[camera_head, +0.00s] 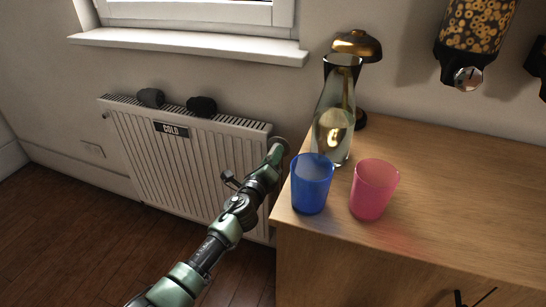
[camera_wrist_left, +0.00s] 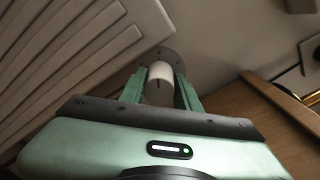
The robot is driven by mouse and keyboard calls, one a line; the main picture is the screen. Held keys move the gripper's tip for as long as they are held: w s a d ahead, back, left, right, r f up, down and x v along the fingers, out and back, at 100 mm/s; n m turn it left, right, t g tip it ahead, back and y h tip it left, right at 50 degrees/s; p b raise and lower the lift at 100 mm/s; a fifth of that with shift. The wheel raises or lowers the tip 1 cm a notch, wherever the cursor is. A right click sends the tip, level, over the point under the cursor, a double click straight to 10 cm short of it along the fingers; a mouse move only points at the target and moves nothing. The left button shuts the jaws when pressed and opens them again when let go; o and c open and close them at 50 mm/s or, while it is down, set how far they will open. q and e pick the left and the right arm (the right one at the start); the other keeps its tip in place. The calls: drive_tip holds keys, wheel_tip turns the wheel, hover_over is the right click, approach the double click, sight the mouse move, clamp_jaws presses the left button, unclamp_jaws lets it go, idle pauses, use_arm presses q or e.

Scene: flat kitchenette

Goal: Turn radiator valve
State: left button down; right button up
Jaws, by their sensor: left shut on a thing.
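The white ribbed radiator (camera_head: 185,155) stands against the wall under the window, with a sign reading COLD on its front. Its ribs also show in the left wrist view (camera_wrist_left: 70,60). My left gripper (camera_head: 275,155) is at the radiator's right end, beside the wooden cabinet. In the left wrist view, the radiator valve (camera_wrist_left: 159,84) is a white cylinder with a dark mark, in front of a round grey plate. My left gripper (camera_wrist_left: 160,92) is shut on it, with one green finger on each side. My right gripper is not in view.
The wooden cabinet (camera_head: 450,185) stands close to the right of my left arm. Near its edge are a blue cup (camera_head: 312,185), a pink cup (camera_head: 374,190) and a glass carafe (camera_head: 333,125). Two dark bundles (camera_head: 201,105) lie on the radiator. The floor (camera_head: 70,230) at left is clear.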

use_arm(q)
drive_tip(key=shift+a+f, duration=0.1)
idle(0.4)
drive_tip(key=c, duration=1)
unclamp_jaws()
drive_tip(key=shift+s, duration=0.1)
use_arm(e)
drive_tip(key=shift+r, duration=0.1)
use_arm(q)
drive_tip(key=shift+p+v, duration=1.25)
drive_tip(key=shift+v, duration=2.6)
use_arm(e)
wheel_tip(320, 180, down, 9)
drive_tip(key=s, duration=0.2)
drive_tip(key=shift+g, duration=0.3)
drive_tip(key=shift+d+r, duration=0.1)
